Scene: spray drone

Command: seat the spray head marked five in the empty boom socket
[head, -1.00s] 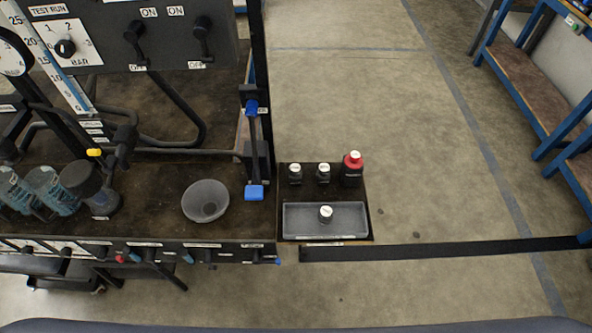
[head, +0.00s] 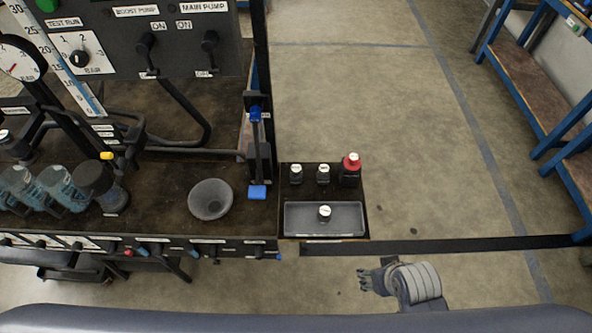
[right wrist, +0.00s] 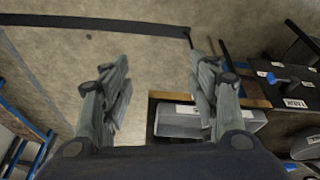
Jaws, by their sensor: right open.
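A dark spray head with a white cap (head: 324,212) stands in the grey tray (head: 300,232) on the side shelf. Behind the tray stand two similar dark heads, a left one (head: 296,174) and a middle one (head: 323,174), and a red-topped one (head: 351,168). The cap marks are too small to read, so I cannot tell which is five. I cannot make out an empty boom socket. My right gripper (head: 364,279) is below and right of the tray in the head view. The right wrist view shows its fingers (right wrist: 160,68) spread and empty. My left gripper is not in view.
A bench with a control panel (head: 190,50), a grey funnel-like bowl (head: 210,200) and several bluish cylinders (head: 65,187) stands left. A long dark bar (head: 470,244) runs right from the shelf. A blue-framed rack (head: 530,90) stands far right. Open floor lies between.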

